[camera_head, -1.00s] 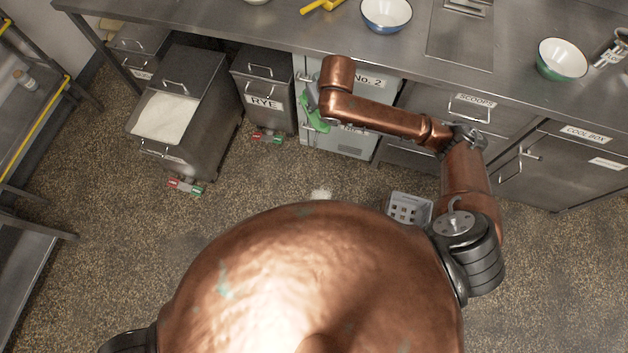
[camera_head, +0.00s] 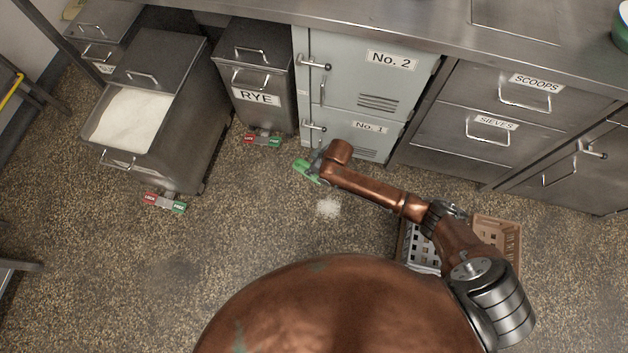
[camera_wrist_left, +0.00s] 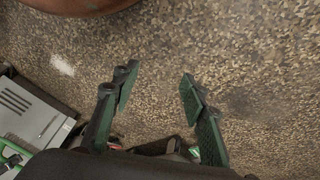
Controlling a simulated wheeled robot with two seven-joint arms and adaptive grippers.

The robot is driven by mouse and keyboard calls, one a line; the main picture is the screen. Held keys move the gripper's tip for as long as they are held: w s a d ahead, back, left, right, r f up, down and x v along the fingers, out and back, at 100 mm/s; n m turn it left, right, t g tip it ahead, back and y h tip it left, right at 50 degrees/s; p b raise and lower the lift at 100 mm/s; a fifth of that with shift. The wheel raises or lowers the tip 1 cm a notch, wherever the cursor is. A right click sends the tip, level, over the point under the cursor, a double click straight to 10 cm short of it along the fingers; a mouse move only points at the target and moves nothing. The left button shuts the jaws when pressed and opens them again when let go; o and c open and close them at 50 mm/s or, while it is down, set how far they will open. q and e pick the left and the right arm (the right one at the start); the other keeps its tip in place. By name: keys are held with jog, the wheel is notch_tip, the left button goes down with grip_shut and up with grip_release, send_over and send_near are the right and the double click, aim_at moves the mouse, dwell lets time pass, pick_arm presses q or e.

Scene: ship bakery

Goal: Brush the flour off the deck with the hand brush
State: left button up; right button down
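A small white patch of flour (camera_head: 327,208) lies on the speckled deck in front of the pale lockers. It also shows in the left wrist view (camera_wrist_left: 62,65). My right gripper (camera_head: 308,170), with green fingers, is above the deck just up and left of the flour; its fingers are too small and partly hidden to tell open from shut. My left gripper (camera_wrist_left: 157,92) shows only in the left wrist view, its two green-padded fingers wide apart with nothing between them, over bare deck. I make out no hand brush in either view.
A grey crate (camera_head: 422,250) and a brown crate (camera_head: 498,233) stand on the deck at the right, partly behind my right arm. An open flour bin (camera_head: 191,130), a RYE bin (camera_head: 256,110) and lockers (camera_head: 374,80) line the counter.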

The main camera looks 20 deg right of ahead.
jog(key=s+f+b, duration=0.2)
jog(key=f+b, duration=0.2)
jog(key=f, duration=0.5)
jog(key=s+f+n+b, duration=0.1)
jog(key=f+b, duration=0.3)
jog(key=f, duration=0.6)
jog(key=s+f+n+b, duration=0.1)
jog(key=f+b, duration=0.3)
jog(key=f, duration=0.6)
jog(key=shift+s+d+f+g+y, duration=0.15)
jog(key=shift+s+g+y, duration=0.05)
jog(key=shift+s, duration=0.25)
jog(key=shift+s+d+f+g+y, duration=0.1)
jog(key=shift+s+d+g+y, duration=0.1)
jog(key=shift+s, duration=0.2)
pick_arm(q)
jog(key=w+d+f+t+h, duration=0.1)
jog(key=w+d+f+t, duration=0.1)
jog(key=w+f+t, duration=0.1)
notch_tip(320, 180, down, 2)
jog(key=shift+w+d+f+t+b, duration=0.15)
jog(key=shift+w+t+b, duration=0.2)
jog(key=shift+w, duration=0.55)
pick_arm(e)
jog(key=shift+w+f, duration=0.1)
jog(key=shift+f, duration=0.05)
